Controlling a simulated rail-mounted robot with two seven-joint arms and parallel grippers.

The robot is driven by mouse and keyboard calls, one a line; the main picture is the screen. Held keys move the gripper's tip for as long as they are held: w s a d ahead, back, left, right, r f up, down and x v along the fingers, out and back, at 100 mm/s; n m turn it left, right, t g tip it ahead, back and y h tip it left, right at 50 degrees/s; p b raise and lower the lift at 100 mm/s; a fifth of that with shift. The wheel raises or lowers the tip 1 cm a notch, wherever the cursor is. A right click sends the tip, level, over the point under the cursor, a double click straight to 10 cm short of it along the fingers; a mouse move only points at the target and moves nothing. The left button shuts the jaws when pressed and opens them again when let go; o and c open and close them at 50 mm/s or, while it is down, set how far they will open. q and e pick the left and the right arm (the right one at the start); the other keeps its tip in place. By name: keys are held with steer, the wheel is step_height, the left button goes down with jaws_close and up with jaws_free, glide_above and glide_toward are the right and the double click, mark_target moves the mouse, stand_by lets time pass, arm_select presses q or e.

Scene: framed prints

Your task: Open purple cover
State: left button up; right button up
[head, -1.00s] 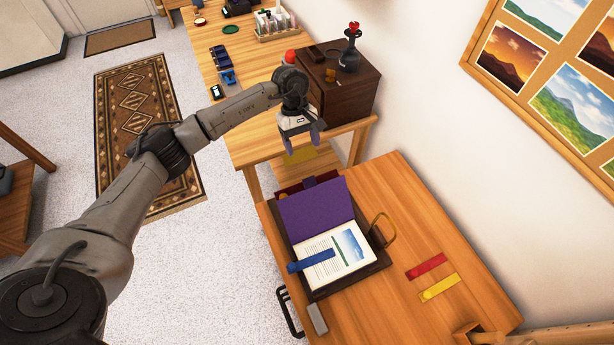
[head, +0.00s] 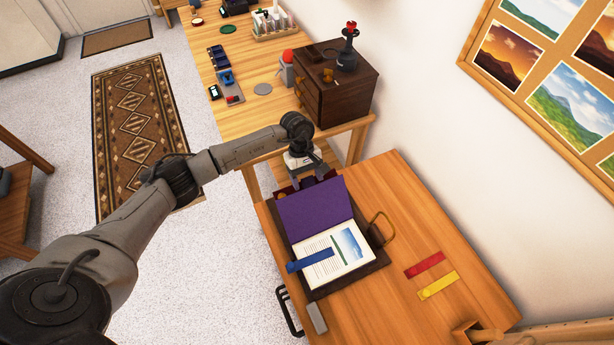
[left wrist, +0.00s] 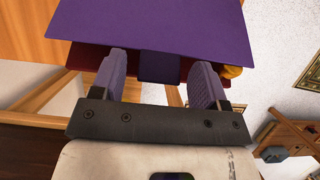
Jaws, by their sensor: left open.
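The purple cover (head: 314,206) belongs to a book lying in a dark tray on the near table. It stands partly raised, tilted up at the far side of the open page (head: 335,252). My left gripper (head: 309,181) is at the far edge of the cover, jaws open. In the left wrist view the purple cover (left wrist: 160,30) fills the top, and a dark purple tab (left wrist: 159,66) on its edge sits between the two open fingers (left wrist: 163,82). I cannot tell whether the fingers touch it. My right gripper is not in view.
A brass loop (head: 382,227) stands at the tray's right side. Red (head: 424,265) and yellow (head: 438,285) strips lie to the right. A brown drawer box (head: 340,90) stands on the table behind.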

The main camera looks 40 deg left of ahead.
arm_select(q)
jaws_close()
steer(key=s+d+r+t+y+p, duration=0.1)
steer(key=s+d+r+y, duration=0.1)
steer(key=d, duration=0.3)
steer(key=shift+s+d+r+y+p, duration=0.25)
steer(key=shift+r+y+p, duration=0.15)
steer(key=shift+r+y, duration=0.35)
steer(key=shift+t, duration=0.3)
stand_by(0.7)
jaws_free()
steer(key=shift+r, duration=0.1)
